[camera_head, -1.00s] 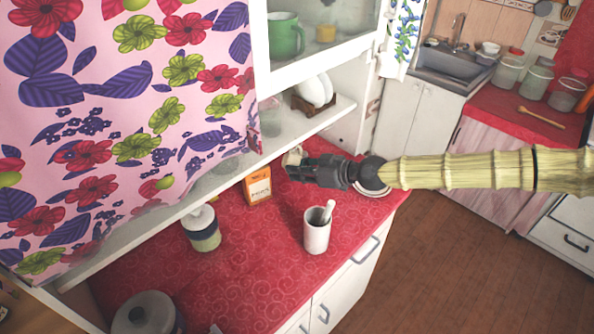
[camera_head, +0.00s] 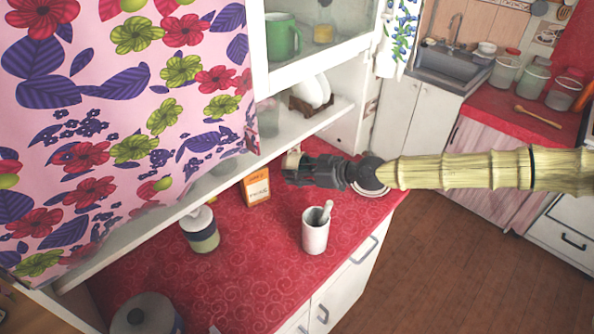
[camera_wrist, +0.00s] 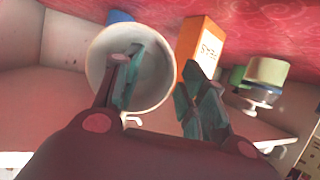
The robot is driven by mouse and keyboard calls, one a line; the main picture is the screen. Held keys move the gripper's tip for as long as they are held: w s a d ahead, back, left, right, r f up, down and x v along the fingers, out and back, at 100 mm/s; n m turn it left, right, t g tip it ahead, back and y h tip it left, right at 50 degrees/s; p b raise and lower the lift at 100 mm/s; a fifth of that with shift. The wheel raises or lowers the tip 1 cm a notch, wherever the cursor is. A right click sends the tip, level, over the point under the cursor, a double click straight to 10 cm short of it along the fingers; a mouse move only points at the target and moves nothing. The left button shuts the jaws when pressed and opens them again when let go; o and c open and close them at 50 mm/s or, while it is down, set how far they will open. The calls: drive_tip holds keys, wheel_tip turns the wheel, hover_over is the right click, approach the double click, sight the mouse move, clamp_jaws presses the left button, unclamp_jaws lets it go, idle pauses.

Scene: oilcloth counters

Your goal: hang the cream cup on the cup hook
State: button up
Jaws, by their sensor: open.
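The cream cup (camera_head: 291,159) is small and partly hidden at the tip of my gripper (camera_head: 302,164) in the head view, in front of the cabinet's lower shelf. In the wrist view the cup (camera_wrist: 160,85) has its open mouth towards the camera. My gripper (camera_wrist: 163,78) is open there, one finger reaching into the mouth and the other outside, beside the wall. Whether either finger touches the cup is unclear. A small pale piece shows at the cup's lower rim; I cannot tell whether it is handle or hook. The cup hook is not clearly visible in either view.
The white shelf edge (camera_head: 310,124) runs close behind.

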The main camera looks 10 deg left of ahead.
drive_tip(key=v, duration=1.2)
